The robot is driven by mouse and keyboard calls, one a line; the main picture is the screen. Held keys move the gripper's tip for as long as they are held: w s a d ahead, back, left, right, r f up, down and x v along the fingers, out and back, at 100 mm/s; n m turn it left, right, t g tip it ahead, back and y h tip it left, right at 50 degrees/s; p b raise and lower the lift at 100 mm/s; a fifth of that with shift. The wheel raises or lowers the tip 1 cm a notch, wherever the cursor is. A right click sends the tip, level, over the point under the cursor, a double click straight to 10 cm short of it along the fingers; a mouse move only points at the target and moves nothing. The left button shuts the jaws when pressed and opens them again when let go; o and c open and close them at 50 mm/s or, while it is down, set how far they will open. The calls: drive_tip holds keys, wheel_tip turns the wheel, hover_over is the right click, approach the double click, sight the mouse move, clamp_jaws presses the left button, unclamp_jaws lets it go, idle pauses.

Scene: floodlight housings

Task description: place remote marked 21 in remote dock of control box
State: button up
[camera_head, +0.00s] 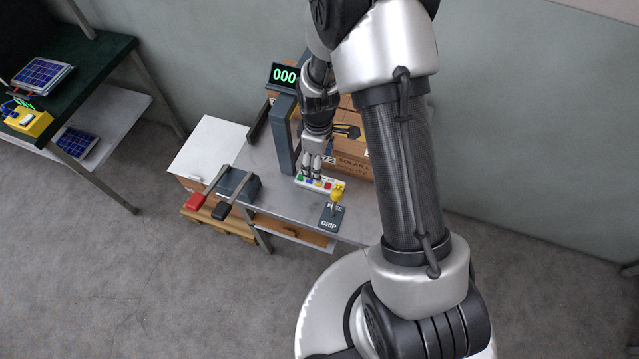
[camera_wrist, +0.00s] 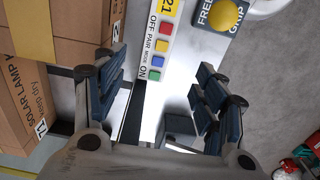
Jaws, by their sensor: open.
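The remote (camera_wrist: 158,48) is a white strip with red, yellow, blue and green buttons and a yellow end label reading 21. In the head view the remote (camera_head: 321,184) lies on the grey table (camera_head: 290,222). My gripper (camera_head: 311,174) is over its left part. In the wrist view my gripper (camera_wrist: 160,82) is open, with blue-padded fingers apart on either side of the remote's ON end and nothing clamped. I cannot tell which thing is the control box, and no remote dock can be made out.
A grey plate marked FREE and GRIP (camera_head: 331,217) with a yellow knob is near the remote. A dark box with red and black levers (camera_head: 238,184) stands left. A post carries a 000 display (camera_head: 284,75). Cardboard boxes (camera_head: 352,163) stand behind; a dark green bench (camera_head: 95,62) is far left.

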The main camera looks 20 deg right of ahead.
drive_tip(key=f+b, duration=0.1)
drive_tip(key=f, duration=0.2)
drive_tip(key=f+b, duration=0.1)
drive_tip(key=f, duration=0.3)
drive_tip(key=f+b, duration=0.1)
drive_tip(key=f, duration=0.2)
drive_tip(key=shift+d+f, duration=0.15)
drive_tip(key=shift+d, duration=0.1)
drive_tip(key=shift+c, duration=0.2)
drive_tip(key=c, duration=1.3)
drive_tip(key=shift+o, duration=0.2)
